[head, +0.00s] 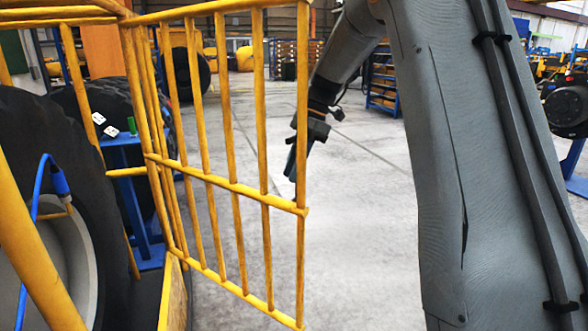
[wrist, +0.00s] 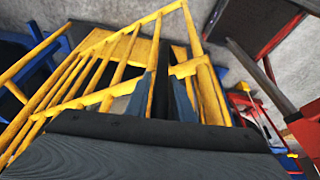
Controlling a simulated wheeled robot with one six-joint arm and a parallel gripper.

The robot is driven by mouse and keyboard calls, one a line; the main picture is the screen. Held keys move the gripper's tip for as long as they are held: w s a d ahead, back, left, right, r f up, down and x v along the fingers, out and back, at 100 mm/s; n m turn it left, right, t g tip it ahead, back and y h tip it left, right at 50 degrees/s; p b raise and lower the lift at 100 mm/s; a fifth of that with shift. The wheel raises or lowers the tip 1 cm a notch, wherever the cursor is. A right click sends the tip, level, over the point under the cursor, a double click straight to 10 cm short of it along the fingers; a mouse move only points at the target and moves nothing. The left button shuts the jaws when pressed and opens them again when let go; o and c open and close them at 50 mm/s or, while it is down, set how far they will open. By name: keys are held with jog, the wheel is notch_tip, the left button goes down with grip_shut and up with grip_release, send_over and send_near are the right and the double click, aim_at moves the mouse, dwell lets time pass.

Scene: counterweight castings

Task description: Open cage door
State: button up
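The yellow barred cage door (head: 228,184) stands in the middle left of the head view, at an angle to the cage frame (head: 30,250). Its free edge is the right-hand upright. My gripper (head: 291,167) is close to that upright, on the far side of the bars, pointing down; the bars partly cover it. The wrist view shows the door's yellow bars (wrist: 120,58) just beyond my two bluish fingertips (wrist: 162,92). The fingers appear apart with a narrow dark gap and no bar clearly between them. Whether they touch the door cannot be told.
A large tyre (head: 50,170) stands inside the cage at left, with a blue cable. A blue stand (head: 140,200) with small items is behind the door. A blue shelf rack (head: 383,85) stands farther back. The grey floor (head: 365,230) right of the door is clear.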

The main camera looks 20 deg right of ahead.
jog(key=v, duration=0.7)
jog(key=shift+r+b, duration=0.4)
jog(key=shift+b, duration=0.05)
jog(key=shift+d, duration=0.15)
jog(key=shift+c, duration=0.5)
